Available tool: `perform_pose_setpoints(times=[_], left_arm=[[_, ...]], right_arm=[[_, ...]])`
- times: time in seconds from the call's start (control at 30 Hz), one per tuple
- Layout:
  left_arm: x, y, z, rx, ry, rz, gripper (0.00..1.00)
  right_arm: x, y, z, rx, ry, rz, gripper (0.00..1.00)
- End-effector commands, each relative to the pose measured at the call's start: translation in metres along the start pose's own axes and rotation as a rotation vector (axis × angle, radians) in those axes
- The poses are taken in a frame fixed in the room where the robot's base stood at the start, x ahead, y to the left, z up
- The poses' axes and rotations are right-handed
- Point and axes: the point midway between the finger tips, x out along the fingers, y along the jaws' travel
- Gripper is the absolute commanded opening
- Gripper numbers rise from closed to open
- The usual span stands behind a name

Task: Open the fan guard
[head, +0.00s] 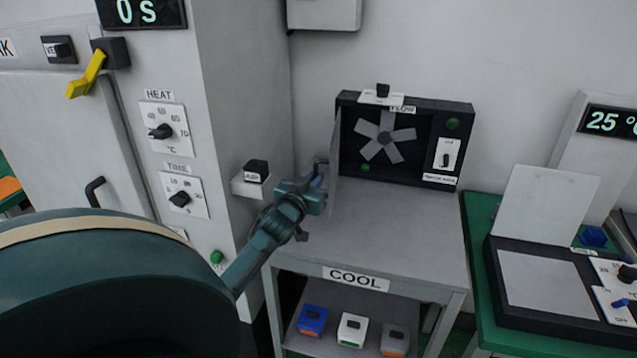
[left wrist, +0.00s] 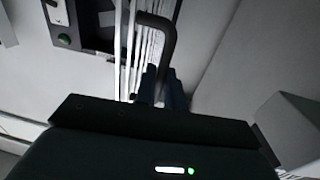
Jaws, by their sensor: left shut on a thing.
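The fan unit is a black box (head: 455,125) standing at the back of the grey COOL bench, with a grey bladed fan (head: 385,138) exposed inside it. The fan guard (head: 334,155) is a panel seen nearly edge-on at the box's left side, swung outward from the front. In the left wrist view the guard shows as pale slats (left wrist: 126,60) with a dark bent handle (left wrist: 168,35). My left gripper (head: 318,185) is at the guard's near edge, shut on the handle; its fingers (left wrist: 160,85) partly hide the grip. My right gripper is not in view.
The COOL bench top (head: 400,230) is clear in front of the fan box. A grey cabinet with HEAT and TIME dials (head: 160,131) stands left, with an AIR button box (head: 255,172) near my left arm. A green table (head: 500,290) with a black device stands right.

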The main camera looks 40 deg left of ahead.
Motion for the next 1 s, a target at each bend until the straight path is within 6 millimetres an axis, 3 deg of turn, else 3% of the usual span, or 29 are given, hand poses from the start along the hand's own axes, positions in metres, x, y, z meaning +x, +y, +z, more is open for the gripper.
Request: perform_pose_setpoints(times=[0.47,0.5,0.73,1.0], left_arm=[[0.0035,-0.0036,-0.0053,0.000,0.010,-0.001,0.00],[0.0036,-0.0035,-0.0055,0.000,0.011,-0.001,0.12],[0.0028,-0.0029,-0.0032,0.000,0.006,0.000,0.31],[0.0014,-0.0025,-0.0015,0.001,0.003,0.001,0.32]], right_arm=[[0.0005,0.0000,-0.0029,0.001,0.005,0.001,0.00],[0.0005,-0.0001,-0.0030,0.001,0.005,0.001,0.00],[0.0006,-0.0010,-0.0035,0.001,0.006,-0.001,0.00],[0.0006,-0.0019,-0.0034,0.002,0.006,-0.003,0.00]])
